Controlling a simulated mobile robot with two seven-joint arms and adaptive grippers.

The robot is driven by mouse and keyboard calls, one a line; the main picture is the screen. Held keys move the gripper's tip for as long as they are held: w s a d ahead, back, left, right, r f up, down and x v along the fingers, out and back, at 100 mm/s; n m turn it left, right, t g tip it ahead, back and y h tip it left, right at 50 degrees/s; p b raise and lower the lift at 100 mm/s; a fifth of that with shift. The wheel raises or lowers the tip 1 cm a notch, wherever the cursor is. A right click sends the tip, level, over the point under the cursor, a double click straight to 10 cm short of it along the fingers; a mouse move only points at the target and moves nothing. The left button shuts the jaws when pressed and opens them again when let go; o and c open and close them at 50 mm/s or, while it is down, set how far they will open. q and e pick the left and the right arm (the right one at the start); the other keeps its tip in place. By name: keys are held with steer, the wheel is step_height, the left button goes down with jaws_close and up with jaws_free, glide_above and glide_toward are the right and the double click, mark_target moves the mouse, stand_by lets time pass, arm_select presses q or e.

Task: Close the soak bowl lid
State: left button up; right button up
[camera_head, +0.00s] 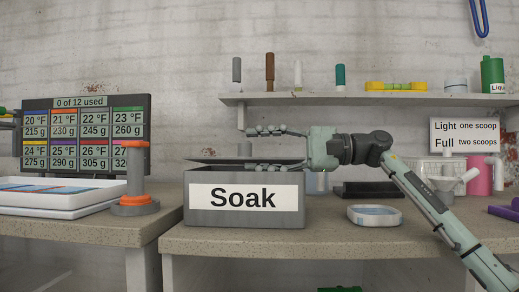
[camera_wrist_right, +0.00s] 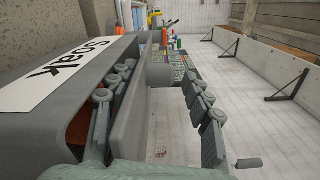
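The soak bowl (camera_head: 245,218) is a grey box with a white "Soak" label, standing on the counter. Its grey lid (camera_head: 215,160) lies over the top, slightly raised, with a dark gap beneath; the lid also shows edge-on in the right wrist view (camera_wrist_right: 165,120). A grey knob (camera_wrist_right: 160,70) stands on the lid. My right gripper (camera_head: 275,149) comes in from the right with its fingers spread, one above the lid and one low at the bowl's rim. Whether the fingers touch the lid is unclear. Of my left arm only a bit shows at the left edge; its gripper is not visible.
An orange-and-grey stand (camera_head: 135,180) and white trays (camera_head: 60,205) are left of the bowl. A small white dish (camera_head: 374,215) sits to the right. A shelf (camera_head: 370,100) with several small items hangs above. A board of weights (camera_head: 85,135) stands at left.

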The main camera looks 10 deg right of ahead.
steer(key=shift+r, duration=0.15)
step_height(320, 180, up, 10)
stand_by(0.4)
steer(key=shift+c, duration=0.5)
